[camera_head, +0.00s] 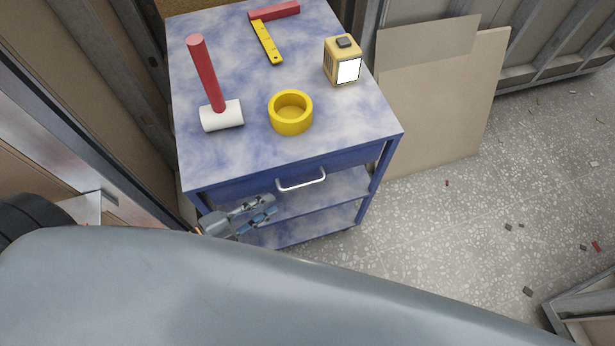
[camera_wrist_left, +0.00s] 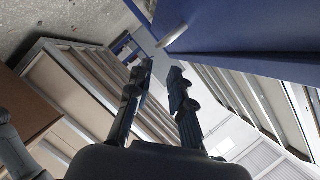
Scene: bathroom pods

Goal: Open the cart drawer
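The blue cart (camera_head: 235,152) stands ahead of me in the head view. Its drawer (camera_head: 345,163) sits under the top and looks shut. A pale metal handle (camera_head: 302,181) is on the drawer front. My left gripper (camera_head: 273,205) is below and left of the handle, apart from it. In the left wrist view, the fingers of my left gripper (camera_wrist_left: 161,66) are apart with nothing between them. The handle (camera_wrist_left: 174,30) shows just beyond the fingertips, beside a blue panel of the cart (camera_wrist_left: 250,35). My right gripper is not in view.
Boards (camera_head: 440,110) lean right of the cart. The speckled floor (camera_head: 450,225) at right has small debris.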

